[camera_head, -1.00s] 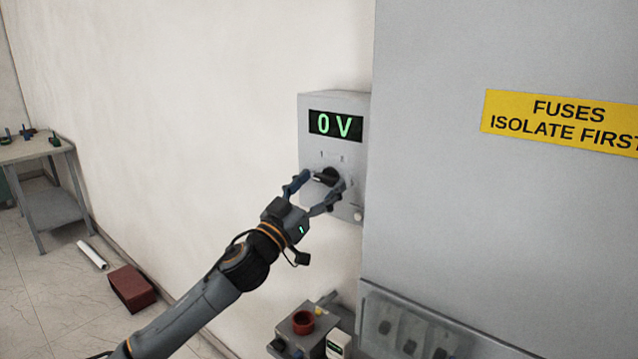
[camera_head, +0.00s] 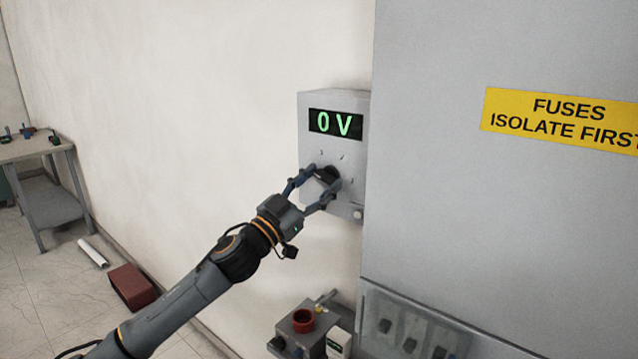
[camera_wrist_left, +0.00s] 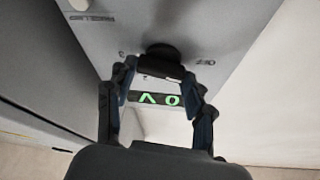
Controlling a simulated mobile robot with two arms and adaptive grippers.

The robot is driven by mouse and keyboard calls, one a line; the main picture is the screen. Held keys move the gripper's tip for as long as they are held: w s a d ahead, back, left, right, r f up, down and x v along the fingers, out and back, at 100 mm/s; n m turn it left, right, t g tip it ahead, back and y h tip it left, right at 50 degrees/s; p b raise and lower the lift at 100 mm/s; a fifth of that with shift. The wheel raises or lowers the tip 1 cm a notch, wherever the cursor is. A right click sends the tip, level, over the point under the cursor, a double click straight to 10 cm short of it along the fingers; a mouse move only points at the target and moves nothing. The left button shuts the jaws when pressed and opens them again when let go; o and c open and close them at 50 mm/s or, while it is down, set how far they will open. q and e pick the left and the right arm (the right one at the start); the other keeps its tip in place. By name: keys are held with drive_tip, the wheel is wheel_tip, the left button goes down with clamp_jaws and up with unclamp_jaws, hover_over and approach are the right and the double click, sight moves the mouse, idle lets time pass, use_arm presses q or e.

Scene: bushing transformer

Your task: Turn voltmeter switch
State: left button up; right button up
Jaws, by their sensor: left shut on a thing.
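The voltmeter (camera_head: 313,152) is a grey box on the wall, and its green display (camera_head: 335,124) reads 0 V. Its black rotary switch (camera_head: 329,175) sits below the display, with small marks around it. My left gripper (camera_head: 318,184) is shut on the switch, with one finger on each side of it. In the left wrist view the switch (camera_wrist_left: 163,62) shows between the fingertips, and the display (camera_wrist_left: 158,98) appears upside down between the fingers. The fingers partly hide the switch in the head view. My right gripper is not in view.
A large grey cabinet (camera_head: 440,200) with a yellow fuse warning label (camera_head: 566,121) stands close on the right. Below are a small surface with a red ring (camera_head: 303,320) and fuses behind a clear cover. A workbench (camera_head: 35,148) and a red box (camera_head: 132,287) are at left.

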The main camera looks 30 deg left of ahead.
use_arm(q)
drive_tip(key=m+g+h, duration=0.1)
drive_tip(key=m, duration=0.3)
drive_tip(key=shift+r+h, duration=0.1)
drive_tip(key=shift+h, duration=0.3)
drive_tip(key=m+g+h+p, duration=0.1)
drive_tip(key=m, duration=0.2)
drive_tip(key=shift+a+m, duration=0.1)
drive_tip(key=shift+m, duration=0.3)
drive_tip(key=m+g+p, duration=0.1)
drive_tip(key=m, duration=0.1)
drive_tip(key=m+g+h+p, duration=0.1)
drive_tip(key=m, duration=0.2)
drive_tip(key=shift+r, duration=0.2)
drive_tip(key=shift+r+m+g+p, duration=0.1)
drive_tip(key=shift+m+g+p, duration=0.3)
drive_tip(key=shift+m+p, duration=0.65)
drive_tip(key=m+g+p, duration=0.1)
drive_tip(key=m+p, duration=0.1)
drive_tip(key=m+g+p, duration=0.1)
drive_tip(key=m+p, duration=0.2)
drive_tip(key=shift+r, duration=0.15)
drive_tip(key=shift+f+m+g+y+p, duration=0.15)
drive_tip(key=shift+m+y+p, duration=0.2)
drive_tip(key=shift+m, duration=0.35)
drive_tip(key=shift+f+m+g+y+p, duration=0.15)
drive_tip(key=shift+m+y+p, duration=0.15)
drive_tip(key=shift+m, duration=0.35)
drive_tip(key=o, duration=1.2)
drive_tip(key=shift+c, duration=0.2)
